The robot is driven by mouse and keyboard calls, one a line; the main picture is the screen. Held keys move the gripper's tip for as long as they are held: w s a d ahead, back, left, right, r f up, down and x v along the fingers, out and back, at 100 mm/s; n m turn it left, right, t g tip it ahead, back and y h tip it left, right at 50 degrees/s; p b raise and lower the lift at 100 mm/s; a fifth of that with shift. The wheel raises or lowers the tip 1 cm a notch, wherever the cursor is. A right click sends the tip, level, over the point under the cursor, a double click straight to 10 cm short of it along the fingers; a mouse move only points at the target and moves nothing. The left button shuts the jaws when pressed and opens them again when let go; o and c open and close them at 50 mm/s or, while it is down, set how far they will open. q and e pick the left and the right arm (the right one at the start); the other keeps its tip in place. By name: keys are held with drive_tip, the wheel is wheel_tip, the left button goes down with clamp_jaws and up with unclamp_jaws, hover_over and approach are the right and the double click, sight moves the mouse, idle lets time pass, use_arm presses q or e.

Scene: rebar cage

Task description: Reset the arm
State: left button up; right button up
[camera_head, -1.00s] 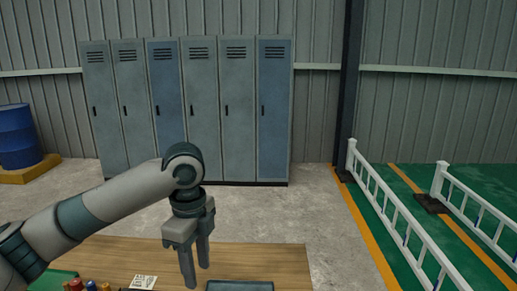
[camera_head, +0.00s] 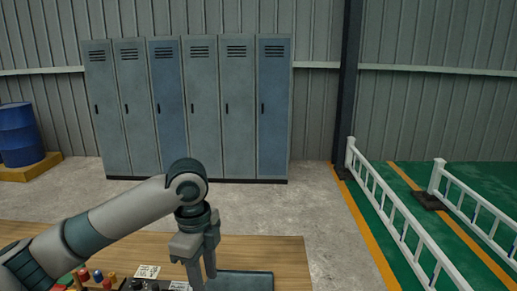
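My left arm comes in from the left, and its gripper (camera_head: 203,273) points down over the wooden table (camera_head: 270,251). Its two fingers are apart with a gap between them, and I see nothing held in them. The fingertips are close to the left end of a dark flat tray-like item (camera_head: 245,281) at the bottom edge. Whether they touch anything is hard to tell. My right gripper is not in view.
Small red, blue and yellow items (camera_head: 95,278) and a white card (camera_head: 148,271) lie on the table at lower left. Lockers (camera_head: 190,110) stand behind, a blue barrel (camera_head: 20,135) at left, white railings (camera_head: 405,225) at right. The floor between is clear.

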use_arm(q)
drive_tip(key=s+d+f+n+t+h, duration=0.15)
drive_tip(key=s+d+f+n, duration=0.3)
drive_tip(key=f, duration=0.55)
drive_tip(key=s+d+f+n+t+h, duration=0.1)
drive_tip(key=s+d+f+n+h, duration=0.2)
drive_tip(key=s+f, duration=0.5)
drive_tip(key=s+a+f+n+t+y, duration=0.1)
drive_tip(key=s+a+f+n+y, duration=0.1)
drive_tip(key=s+a+f+n, duration=0.6)
drive_tip(key=s+a+f+n+y, duration=0.35)
drive_tip(key=s+a+f, duration=0.25)
drive_tip(key=s+a, duration=0.45)
wheel_tip(320, 180, down, 32)
drive_tip(key=g+b, duration=0.1)
drive_tip(key=b, duration=0.5)
drive_tip(key=s+a+f+b, duration=0.1)
drive_tip(key=s+f+b, duration=0.2)
drive_tip(key=s+f, duration=0.6)
drive_tip(key=s+a+f+g+b, duration=0.1)
drive_tip(key=s+a+f+b, duration=0.1)
drive_tip(key=s+f, duration=0.8)
wheel_tip(320, 180, down, 7)
drive_tip(key=shift+f+b, duration=0.1)
drive_tip(key=shift+b, duration=0.7)
